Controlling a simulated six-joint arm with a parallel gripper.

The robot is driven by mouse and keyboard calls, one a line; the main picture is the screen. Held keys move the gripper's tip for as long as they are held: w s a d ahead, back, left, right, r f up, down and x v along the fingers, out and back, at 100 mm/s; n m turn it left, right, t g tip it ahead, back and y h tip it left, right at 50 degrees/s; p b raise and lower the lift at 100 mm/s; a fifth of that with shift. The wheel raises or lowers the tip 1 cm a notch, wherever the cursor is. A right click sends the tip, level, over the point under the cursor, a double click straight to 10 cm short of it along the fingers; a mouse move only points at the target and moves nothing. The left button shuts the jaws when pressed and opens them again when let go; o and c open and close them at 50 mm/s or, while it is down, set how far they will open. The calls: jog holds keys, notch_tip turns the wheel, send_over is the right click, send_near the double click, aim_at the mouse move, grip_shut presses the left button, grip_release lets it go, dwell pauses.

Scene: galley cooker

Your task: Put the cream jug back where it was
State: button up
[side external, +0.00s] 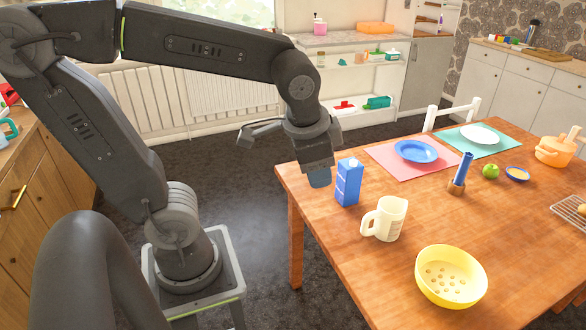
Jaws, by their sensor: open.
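The cream jug (390,218) stands upright on the wooden table, its handle towards the left of the picture. It is in front and to the right of the blue carton (348,183), with a small gap between them. My gripper (318,172) points down at the table's left edge, left of the carton and apart from the jug. It is open, and the jug is not in it. A grey-blue shape shows right at its lower end; I cannot tell whether it is a fingertip or a separate object.
A yellow colander (450,292) stands in front of the jug. Behind it are a dark blue upright item (461,168), a green apple (490,171), a blue plate (416,150) on a pink mat (385,160) and an orange pot (553,151). The table's front left is clear.

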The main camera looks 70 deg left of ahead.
jog(key=s+n, duration=0.1)
jog(key=s+n+t+h, duration=0.1)
jog(key=s, duration=0.1)
jog(key=s+n+t, duration=0.1)
jog(key=shift+s+d+r, duration=0.3)
jog(key=shift+s+d, duration=0.05)
jog(key=shift+d, duration=0.05)
